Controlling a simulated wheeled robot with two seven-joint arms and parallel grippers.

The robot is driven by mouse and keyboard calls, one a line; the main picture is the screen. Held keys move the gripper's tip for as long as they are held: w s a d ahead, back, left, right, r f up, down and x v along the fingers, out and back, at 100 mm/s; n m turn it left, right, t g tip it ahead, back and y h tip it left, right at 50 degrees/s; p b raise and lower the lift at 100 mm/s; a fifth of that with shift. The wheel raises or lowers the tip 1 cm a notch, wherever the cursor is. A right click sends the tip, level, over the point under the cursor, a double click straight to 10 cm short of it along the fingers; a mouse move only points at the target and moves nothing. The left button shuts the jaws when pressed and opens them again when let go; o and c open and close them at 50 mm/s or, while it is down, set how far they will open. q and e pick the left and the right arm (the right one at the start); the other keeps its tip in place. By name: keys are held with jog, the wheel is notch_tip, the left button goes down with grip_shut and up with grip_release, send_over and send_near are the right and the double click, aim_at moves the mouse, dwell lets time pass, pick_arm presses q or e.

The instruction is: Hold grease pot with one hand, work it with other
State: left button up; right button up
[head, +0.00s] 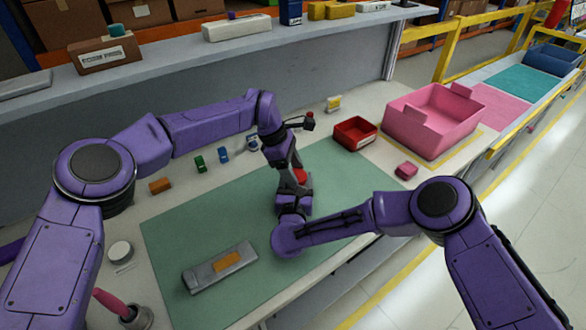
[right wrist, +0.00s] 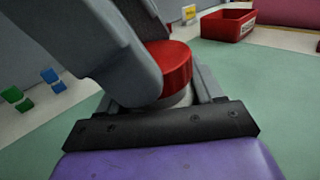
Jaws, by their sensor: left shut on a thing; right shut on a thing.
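The grease pot has a red lid (head: 300,175) and a pale body (right wrist: 178,98), mostly hidden by my grippers. The lid also shows in the right wrist view (right wrist: 170,70). My right gripper (head: 300,198) is shut around the pot's body low down, above the green mat. My left gripper (head: 292,172) comes down from above and is shut at the red lid. In the right wrist view its grey finger (right wrist: 125,65) covers the lid's left side. Both grippers are at the same pot, which looks roughly upright. Whether the pot touches the mat is hidden.
A grey module with an orange panel (head: 220,266) lies on the green mat (head: 350,180). A cup with a pink-handled tool (head: 125,312) stands front left.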

pick_arm(q)
jog(key=shift+s+f, duration=0.1)
jog(key=shift+f, duration=0.7)
jog(key=shift+r, duration=0.1)
jog(key=o, duration=1)
jog(key=shift+s, duration=0.15)
jog(key=shift+r, duration=0.1)
